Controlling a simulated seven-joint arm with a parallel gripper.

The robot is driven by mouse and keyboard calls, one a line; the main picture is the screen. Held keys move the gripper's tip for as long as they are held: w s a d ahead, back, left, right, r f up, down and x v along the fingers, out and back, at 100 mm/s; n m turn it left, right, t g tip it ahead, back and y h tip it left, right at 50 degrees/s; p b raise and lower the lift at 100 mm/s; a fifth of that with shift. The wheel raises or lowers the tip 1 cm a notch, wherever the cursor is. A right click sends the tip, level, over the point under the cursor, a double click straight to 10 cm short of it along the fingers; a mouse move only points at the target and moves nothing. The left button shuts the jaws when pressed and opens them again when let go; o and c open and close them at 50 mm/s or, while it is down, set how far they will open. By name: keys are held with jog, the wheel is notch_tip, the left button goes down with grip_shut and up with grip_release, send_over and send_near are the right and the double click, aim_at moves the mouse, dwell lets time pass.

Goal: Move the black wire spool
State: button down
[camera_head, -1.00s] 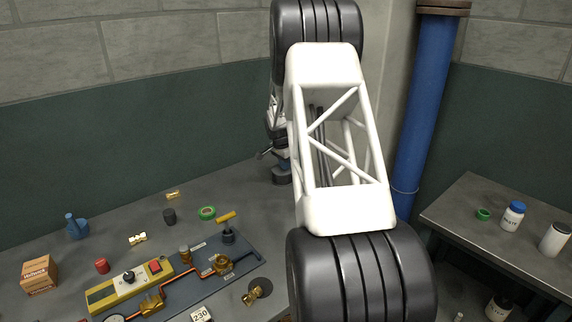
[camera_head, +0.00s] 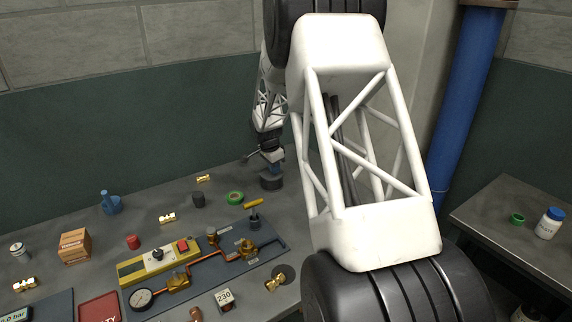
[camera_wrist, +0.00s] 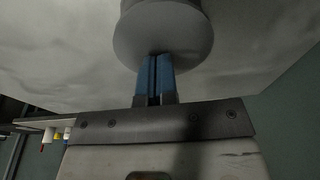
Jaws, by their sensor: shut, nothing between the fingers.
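The black wire spool appears to be the dark grey cylinder (camera_head: 271,183) on the bench near the far wall in the head view. In the wrist view, a dark round spool face (camera_wrist: 160,42) fills the upper middle, with its side showing beyond. My gripper (camera_head: 268,160) points down at it in the head view. Nothing shows between the fingers.
Left of the spool are a green ring (camera_head: 235,198), a small black cylinder (camera_head: 198,199) and brass fittings. A manifold board (camera_head: 262,235) with gauge and valves lies in front. My arm hides the bench's right side. A blue pipe (camera_head: 468,90) stands at right.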

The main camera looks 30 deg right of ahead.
jog(key=shift+s+a+f, duration=0.2)
jog(key=shift+a+f, duration=0.2)
jog(key=shift+f, duration=0.1)
jog(key=shift+s+a+f, duration=0.15)
jog(key=shift+a+f, duration=0.25)
jog(key=shift+f, duration=0.05)
jog(key=shift+w+d+r, duration=0.1)
jog(key=shift+w+r, duration=0.05)
jog(key=shift+r, duration=0.9)
jog(key=shift+r, duration=0.15)
jog(key=shift+r, duration=0.1)
jog(key=a, duration=1.2)
jog(key=shift+r, duration=0.1)
